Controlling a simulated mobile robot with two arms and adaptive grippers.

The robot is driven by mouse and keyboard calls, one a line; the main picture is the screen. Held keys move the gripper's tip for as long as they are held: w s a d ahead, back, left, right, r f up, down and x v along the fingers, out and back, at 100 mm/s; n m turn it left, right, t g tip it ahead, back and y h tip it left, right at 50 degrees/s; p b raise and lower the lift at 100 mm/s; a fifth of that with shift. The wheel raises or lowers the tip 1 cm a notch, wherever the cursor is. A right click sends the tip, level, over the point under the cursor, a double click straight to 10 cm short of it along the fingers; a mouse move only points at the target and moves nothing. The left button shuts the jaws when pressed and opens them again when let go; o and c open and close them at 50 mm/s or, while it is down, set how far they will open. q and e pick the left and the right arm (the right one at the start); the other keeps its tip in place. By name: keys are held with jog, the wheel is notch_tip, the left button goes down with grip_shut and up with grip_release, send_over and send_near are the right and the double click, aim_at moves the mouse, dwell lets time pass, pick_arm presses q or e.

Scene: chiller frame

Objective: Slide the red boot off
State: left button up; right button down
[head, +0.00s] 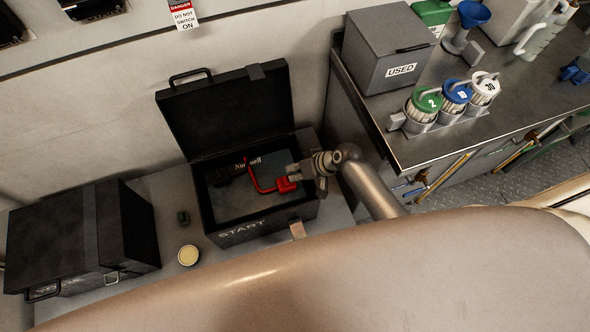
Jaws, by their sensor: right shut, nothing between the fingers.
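A red boot (287,184) shows inside the open black box marked START (262,228), near its right side. A thin red piece (254,178) runs from the boot to the left and up. My right gripper (300,172) reaches in from the right, over the right wall of the box. Its fingers are shut and empty, just above and beside the red boot; I cannot tell whether they touch it. The gripper and the box's depth hide part of what lies under the boot. My left gripper is not in view.
The box's lid (225,110) stands open at the back. A closed black case (80,240) stands at the left. At right, a counter (430,145) holds a USED bin (395,55) and numbered canisters (457,92).

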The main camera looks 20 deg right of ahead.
jog(key=a+p, duration=0.1)
jog(key=a, duration=0.6)
jog(key=shift+s+a, duration=0.1)
jog(key=shift+a, duration=0.05)
dwell(0.4)
